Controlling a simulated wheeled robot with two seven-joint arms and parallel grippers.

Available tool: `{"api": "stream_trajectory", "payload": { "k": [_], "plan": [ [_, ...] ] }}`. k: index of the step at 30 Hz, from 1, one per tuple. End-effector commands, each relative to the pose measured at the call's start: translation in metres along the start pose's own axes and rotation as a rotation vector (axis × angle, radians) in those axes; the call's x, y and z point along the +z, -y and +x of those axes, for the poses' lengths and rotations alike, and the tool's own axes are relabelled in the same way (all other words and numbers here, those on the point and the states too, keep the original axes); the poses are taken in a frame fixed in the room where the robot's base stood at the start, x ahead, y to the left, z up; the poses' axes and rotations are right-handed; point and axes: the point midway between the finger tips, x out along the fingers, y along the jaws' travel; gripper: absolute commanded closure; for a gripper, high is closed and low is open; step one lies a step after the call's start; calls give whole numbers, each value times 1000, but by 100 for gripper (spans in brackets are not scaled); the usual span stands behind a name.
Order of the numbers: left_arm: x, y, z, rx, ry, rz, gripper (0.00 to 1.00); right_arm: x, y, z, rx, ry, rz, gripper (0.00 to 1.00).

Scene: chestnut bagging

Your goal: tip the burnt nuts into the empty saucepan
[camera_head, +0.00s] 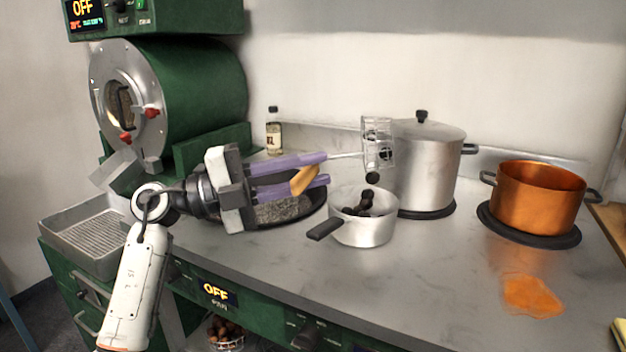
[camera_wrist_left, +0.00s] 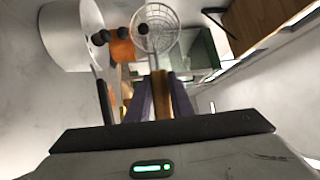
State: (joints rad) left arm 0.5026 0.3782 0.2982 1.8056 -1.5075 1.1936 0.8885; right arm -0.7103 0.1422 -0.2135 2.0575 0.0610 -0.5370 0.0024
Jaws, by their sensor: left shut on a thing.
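My left gripper (camera_head: 322,169) is shut on the tan handle (camera_head: 304,180) of a wire skimmer. The skimmer's mesh basket (camera_head: 377,132) is tipped on its side above the small saucepan (camera_head: 362,233). A dark nut (camera_head: 386,152) shows at the basket, and another dark nut (camera_head: 372,178) is in the air just below it, over the saucepan. Several dark nuts (camera_head: 364,203) lie in the saucepan, whose black handle points to the front left. The basket also shows in the left wrist view (camera_wrist_left: 163,40), with dark nuts near it. My right gripper is not in view.
A tall lidded steel pot (camera_head: 425,165) stands close behind the saucepan. A copper pot (camera_head: 540,200) sits on the right, with an orange spill (camera_head: 532,296) before it. A dark pan (camera_head: 275,212) is under my gripper. A green roaster (camera_head: 190,95) and a bottle (camera_head: 273,135) stand behind left.

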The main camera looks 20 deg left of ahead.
Motion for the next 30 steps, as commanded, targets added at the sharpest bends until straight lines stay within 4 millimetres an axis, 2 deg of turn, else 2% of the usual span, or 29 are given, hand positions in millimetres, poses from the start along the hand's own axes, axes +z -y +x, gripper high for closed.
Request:
{"api": "stream_trajectory", "payload": {
  "k": [1, 12, 19, 30],
  "plan": [
    [1, -11, -3, -35, 1, -18, 100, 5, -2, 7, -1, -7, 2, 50],
    [5, -29, -11, -262, 0, -110, 100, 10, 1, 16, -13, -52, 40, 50],
    [5, -32, -13, -327, -1, -135, 100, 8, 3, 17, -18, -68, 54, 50],
    [5, -31, -13, -334, 0, -137, 100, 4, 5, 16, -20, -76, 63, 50]
  ]
}}
